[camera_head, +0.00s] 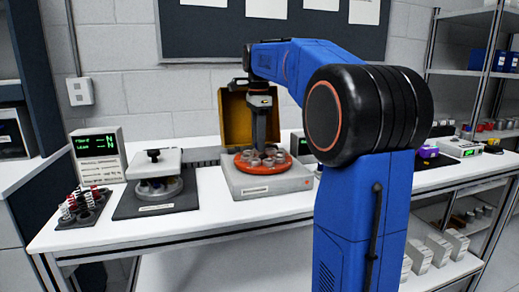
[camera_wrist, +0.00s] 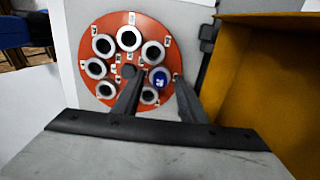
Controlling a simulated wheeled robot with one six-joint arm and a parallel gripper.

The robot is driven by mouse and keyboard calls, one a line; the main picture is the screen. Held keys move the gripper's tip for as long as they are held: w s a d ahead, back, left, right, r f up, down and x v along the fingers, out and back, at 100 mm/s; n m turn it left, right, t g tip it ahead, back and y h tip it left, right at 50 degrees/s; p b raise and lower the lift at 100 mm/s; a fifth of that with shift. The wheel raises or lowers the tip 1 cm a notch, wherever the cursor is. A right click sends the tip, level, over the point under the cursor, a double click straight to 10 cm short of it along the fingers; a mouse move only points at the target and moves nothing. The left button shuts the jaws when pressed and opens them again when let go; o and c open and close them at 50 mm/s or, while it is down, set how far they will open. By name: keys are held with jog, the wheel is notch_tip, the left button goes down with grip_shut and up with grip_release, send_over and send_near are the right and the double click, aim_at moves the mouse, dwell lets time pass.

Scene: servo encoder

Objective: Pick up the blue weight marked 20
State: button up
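The blue weight (camera_wrist: 158,79) sits in one of the ring of grey holders on a round orange disc (camera_wrist: 103,30); small pale marks show on its top, but I cannot read a number. In the wrist view my gripper (camera_wrist: 154,78) has its two dark fingers apart, one on each side of the blue weight. Whether they touch it or are still above it cannot be told. In the head view my gripper (camera_head: 259,143) points down over the orange disc (camera_head: 283,170), and the blue weight cannot be made out.
The disc sits on a grey device (camera_head: 290,184) with an open yellow lid (camera_head: 235,113) behind it. To the left stand a dark-based instrument (camera_head: 153,193), a green-display box (camera_head: 97,155) and a rack of small tools (camera_head: 82,207). The white bench front is clear.

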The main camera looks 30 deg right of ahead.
grip_shut()
